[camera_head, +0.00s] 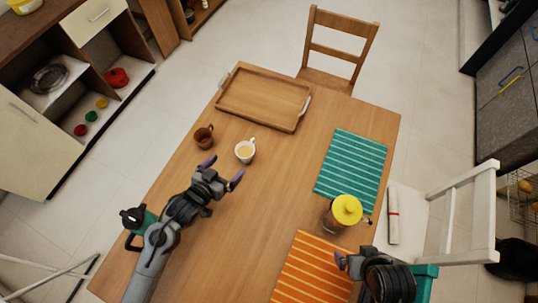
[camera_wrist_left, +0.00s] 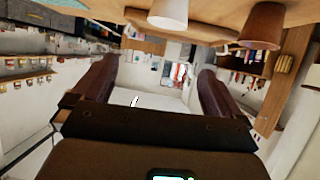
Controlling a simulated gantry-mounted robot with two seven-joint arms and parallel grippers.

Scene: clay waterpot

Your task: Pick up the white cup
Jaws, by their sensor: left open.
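The white cup (camera_head: 245,152) stands upright on the wooden table, with its handle toward the back and a tan content showing inside. It also shows in the left wrist view (camera_wrist_left: 168,14), at the top, beyond the fingers. My left gripper (camera_head: 222,173) is open and empty, just in front of the cup and slightly to its left, apart from it. Its two fingers show in the left wrist view (camera_wrist_left: 155,85) with nothing between them. My right gripper (camera_head: 342,262) is at the lower right near the orange mat; its jaws are not clear.
A brown clay cup (camera_head: 204,137) stands left of the white cup. A wooden tray (camera_head: 262,97) lies behind both. A yellow-lidded pot (camera_head: 345,212) stands at the right between a teal striped mat (camera_head: 350,170) and an orange striped mat (camera_head: 310,268). The table middle is clear.

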